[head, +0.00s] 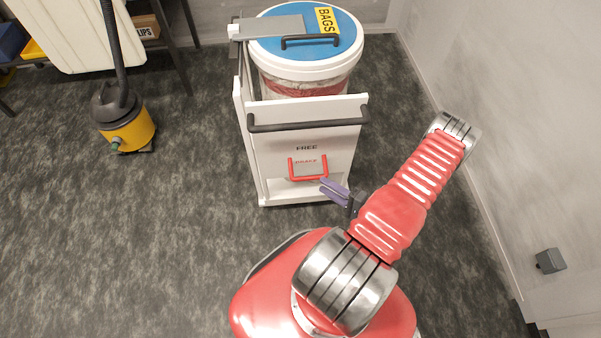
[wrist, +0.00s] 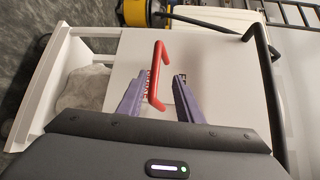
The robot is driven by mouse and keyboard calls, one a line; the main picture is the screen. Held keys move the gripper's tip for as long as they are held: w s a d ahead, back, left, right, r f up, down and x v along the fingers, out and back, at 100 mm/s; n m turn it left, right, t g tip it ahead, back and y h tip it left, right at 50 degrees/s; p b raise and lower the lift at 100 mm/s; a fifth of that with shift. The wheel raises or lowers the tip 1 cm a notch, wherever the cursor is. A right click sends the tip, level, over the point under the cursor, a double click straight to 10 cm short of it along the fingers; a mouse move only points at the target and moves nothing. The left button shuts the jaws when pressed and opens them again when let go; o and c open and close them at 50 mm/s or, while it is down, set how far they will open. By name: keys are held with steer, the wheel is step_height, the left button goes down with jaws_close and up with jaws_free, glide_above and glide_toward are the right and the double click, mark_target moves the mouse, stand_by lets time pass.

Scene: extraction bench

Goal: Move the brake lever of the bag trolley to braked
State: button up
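The bag trolley (head: 340,150) is a white cart. Its red U-shaped brake lever (head: 309,178) is low on the front panel, below the black word FREE, with red lettering partly framed by it. In the wrist view the lever (wrist: 156,70) stands out from the panel and covers part of the red lettering. My gripper (head: 328,188) is just right of and below the lever in the head view. In the wrist view my gripper (wrist: 162,78) has its two purple fingers apart, with the lever's bar between their lines. Contact cannot be told.
A black push handle (head: 308,123) crosses the trolley above the lever. A white bucket with a blue lid (head: 335,25) marked BAGS stands on it. A yellow vacuum (head: 130,132) stands at the left. A grey wall is at the right. Floor left of the trolley is clear.

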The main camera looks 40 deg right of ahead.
steer(key=x, duration=1.2)
steer(key=shift+c, duration=0.3)
jaws_close()
stand_by(0.5)
